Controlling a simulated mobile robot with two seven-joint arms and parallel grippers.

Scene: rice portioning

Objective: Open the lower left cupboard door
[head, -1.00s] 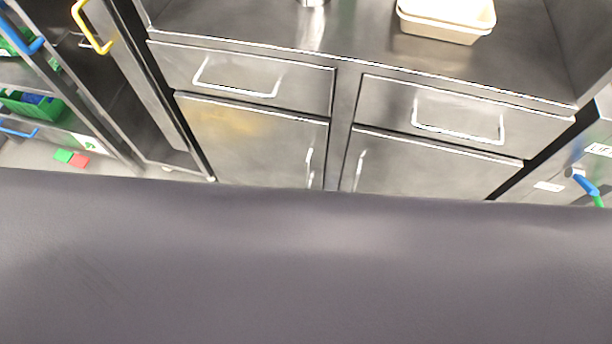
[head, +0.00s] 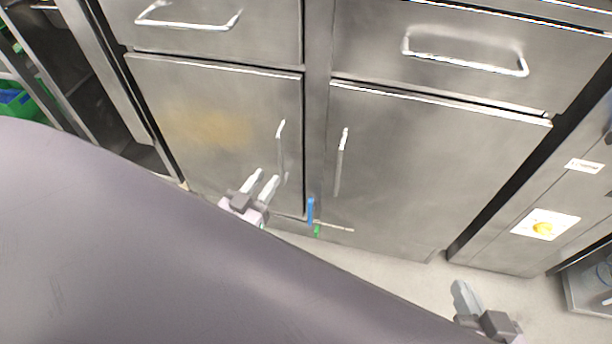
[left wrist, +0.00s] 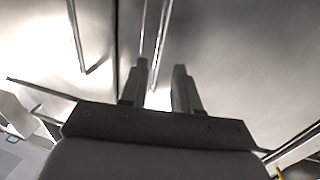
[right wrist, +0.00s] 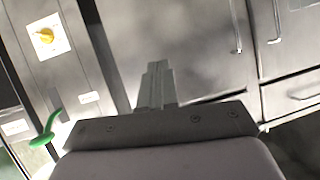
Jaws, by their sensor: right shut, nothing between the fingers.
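The lower left cupboard door (head: 220,95) is grey metal and closed, left of the centre post. Its upright bar handle (head: 280,145) is near its right edge. My left gripper (head: 266,178) is open, just left of and below the handle's lower part. In the left wrist view the handle (left wrist: 160,45) extends just beyond my left gripper (left wrist: 161,66), roughly in line with the gap between the fingers. I cannot tell whether it lies between them. My right gripper (head: 461,286) is shut and empty, low at the right; it also shows in the right wrist view (right wrist: 155,68).
The lower right door (head: 420,150) is closed, with its own upright handle (head: 341,160). Drawers with bar handles are above both doors. Open floor (head: 390,275) lies below the doors.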

